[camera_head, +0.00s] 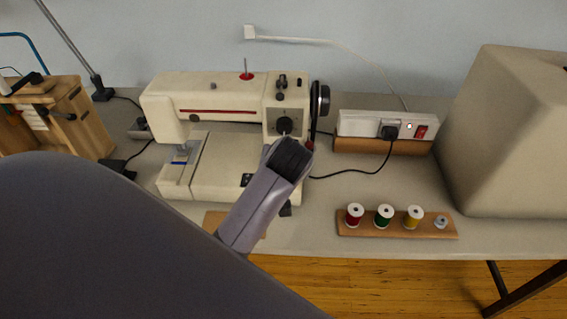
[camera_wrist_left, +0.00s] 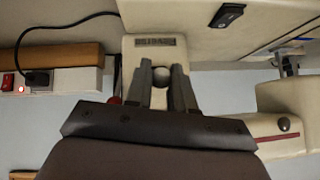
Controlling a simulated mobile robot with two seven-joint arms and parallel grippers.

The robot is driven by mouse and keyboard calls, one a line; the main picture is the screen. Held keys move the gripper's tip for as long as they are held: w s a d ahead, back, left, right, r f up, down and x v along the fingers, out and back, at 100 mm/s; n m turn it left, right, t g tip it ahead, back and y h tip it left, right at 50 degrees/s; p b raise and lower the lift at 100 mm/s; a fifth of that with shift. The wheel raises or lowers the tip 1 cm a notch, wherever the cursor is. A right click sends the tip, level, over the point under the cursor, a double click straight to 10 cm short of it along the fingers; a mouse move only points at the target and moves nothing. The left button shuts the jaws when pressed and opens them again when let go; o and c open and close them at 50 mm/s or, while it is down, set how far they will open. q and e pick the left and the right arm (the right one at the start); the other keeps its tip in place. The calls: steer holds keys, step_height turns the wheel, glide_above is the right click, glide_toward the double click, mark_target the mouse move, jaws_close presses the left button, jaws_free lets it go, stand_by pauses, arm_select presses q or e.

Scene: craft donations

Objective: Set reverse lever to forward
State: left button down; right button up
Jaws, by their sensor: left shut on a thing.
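The cream sewing machine (camera_head: 222,92) stands on the table in the head view, its black dial (camera_head: 284,125) on the right-hand pillar. My left gripper (camera_wrist_left: 162,72) is at the front of that pillar. The lever's shaft is hidden behind the knob and fingers. In the head view my wrist hides the knob and fingertips. My right gripper is not in view.
A white power strip (camera_head: 365,124) with a red switch stands right of the machine, its black cord on the table. A wooden spool rack (camera_head: 395,230) is at the front right. A large beige cover (camera_head: 505,135) fills the right. A wooden box (camera_head: 88,122) is at left.

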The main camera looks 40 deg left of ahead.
arm_select(q)
steer(key=shift+w+a+r, duration=0.15)
steer(key=shift+w+r, duration=0.05)
steer(key=shift+r, duration=0.2)
steer(key=shift+r+g, duration=0.1)
steer(key=shift+g, duration=0.2)
steer(key=c, duration=1.2)
jaws_free()
steer(key=shift+o, duration=0.7)
